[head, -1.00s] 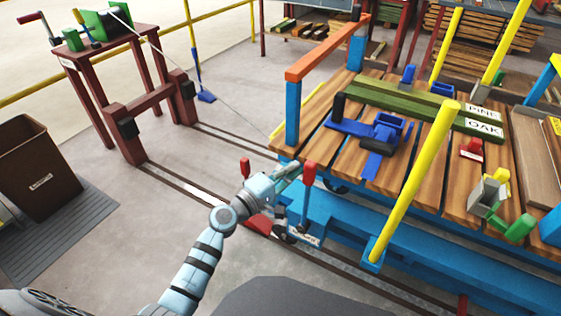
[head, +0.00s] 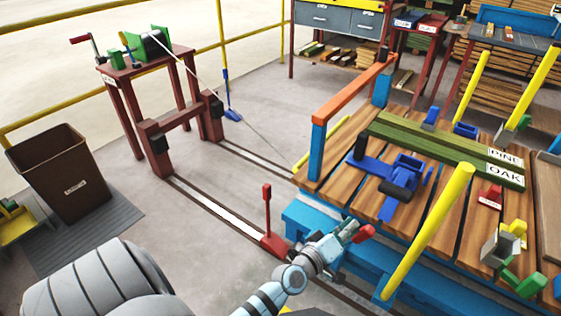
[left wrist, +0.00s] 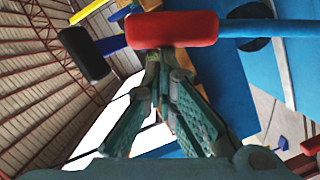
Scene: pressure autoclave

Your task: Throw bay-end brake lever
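The lever with a red grip (head: 364,233) is at the near left end of the blue cart, tilted over to the right; its base is mostly hidden behind my arm. My left gripper (head: 352,232) is right at this grip. In the left wrist view, the red grip (left wrist: 172,29) lies across the view just beyond the fingertips (left wrist: 158,60), with a blue shaft running right. The fingers converge to nearly touching tips, with nothing visible between them. Whether they touch the grip is unclear. My right gripper is not in view.
Another red lever (head: 267,205) stands upright beside the floor rail. The blue cart's plank deck (head: 340,180) carries green beams (head: 440,142) and a blue clamp (head: 405,180). A yellow post (head: 430,230) rises close right of my gripper. A brown bin (head: 62,170) stands left.

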